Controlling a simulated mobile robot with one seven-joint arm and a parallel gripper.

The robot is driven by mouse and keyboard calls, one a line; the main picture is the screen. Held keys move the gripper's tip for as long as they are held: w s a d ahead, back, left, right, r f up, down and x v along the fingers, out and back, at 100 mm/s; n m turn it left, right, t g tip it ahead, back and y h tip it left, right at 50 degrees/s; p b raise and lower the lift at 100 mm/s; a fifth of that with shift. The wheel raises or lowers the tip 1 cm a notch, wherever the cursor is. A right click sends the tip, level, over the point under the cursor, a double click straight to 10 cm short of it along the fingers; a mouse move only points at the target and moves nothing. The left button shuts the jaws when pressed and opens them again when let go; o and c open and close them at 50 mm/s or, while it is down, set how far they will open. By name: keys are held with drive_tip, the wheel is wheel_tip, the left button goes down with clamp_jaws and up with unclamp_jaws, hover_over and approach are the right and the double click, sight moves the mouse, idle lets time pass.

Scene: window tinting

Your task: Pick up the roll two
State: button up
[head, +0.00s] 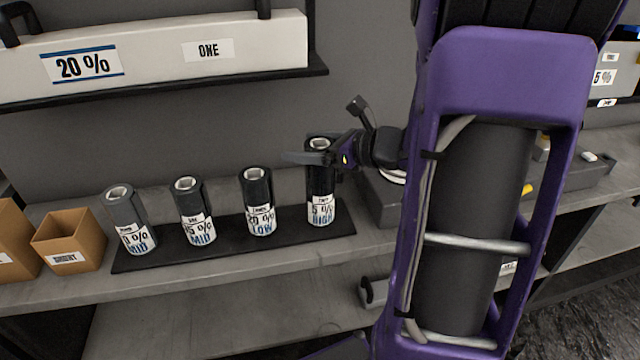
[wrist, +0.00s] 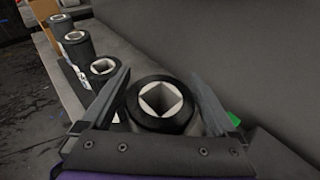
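Several dark rolls with white labels stand upright in a row. The rightmost roll, marked 5 % HIGH (head: 320,193), also shows close up in the wrist view (wrist: 160,102). To its left are a LOW roll (head: 257,190) and two MID rolls (head: 188,200) (head: 124,210). The small word on top of each label is too blurred to tell which is roll two. My gripper (head: 316,153) is at the top of the rightmost roll. In the wrist view its fingers (wrist: 160,85) are spread, one on each side of that roll. Firm contact is not visible.
The rolls stand on a black mat (head: 140,262) on a grey shelf (head: 60,291). Cardboard boxes (head: 72,232) stand at the left. A white box marked ONE (head: 160,75) sits on an upper ledge. A dark tray (head: 375,198) lies right of the rolls.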

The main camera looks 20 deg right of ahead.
clamp_jaws()
idle(0.4)
